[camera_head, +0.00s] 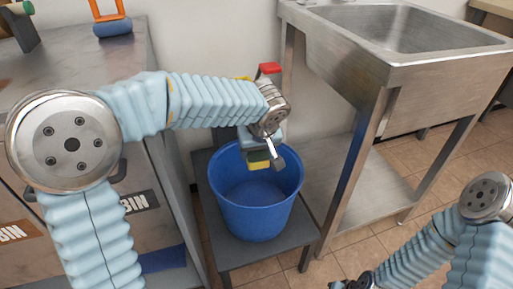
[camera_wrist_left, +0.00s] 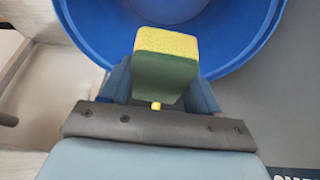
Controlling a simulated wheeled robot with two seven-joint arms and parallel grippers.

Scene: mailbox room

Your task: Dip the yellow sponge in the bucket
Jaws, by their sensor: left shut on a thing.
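The yellow sponge (camera_head: 260,160) with a dark green side is held by my left gripper (camera_head: 260,152) over the back part of the blue bucket's opening. The left wrist view shows the sponge (camera_wrist_left: 166,52) between the two fingers of my left gripper (camera_wrist_left: 160,85), which is shut on it. The blue bucket (camera_head: 255,217) stands upright on a low grey stand. Its inside looks blue, and I cannot tell whether it holds water. The bucket wall (camera_wrist_left: 240,40) curves around the sponge in the wrist view. My right arm is at the lower right; its gripper (camera_head: 352,284) is only partly in view.
A metal sink (camera_head: 400,70) on legs stands right of the bucket. A metal cabinet (camera_head: 75,60) with bin labels is on the left, with an orange-handled blue object (camera_head: 113,27) on top. The low grey stand (camera_head: 237,252) bears the bucket. Tiled floor is open at the right.

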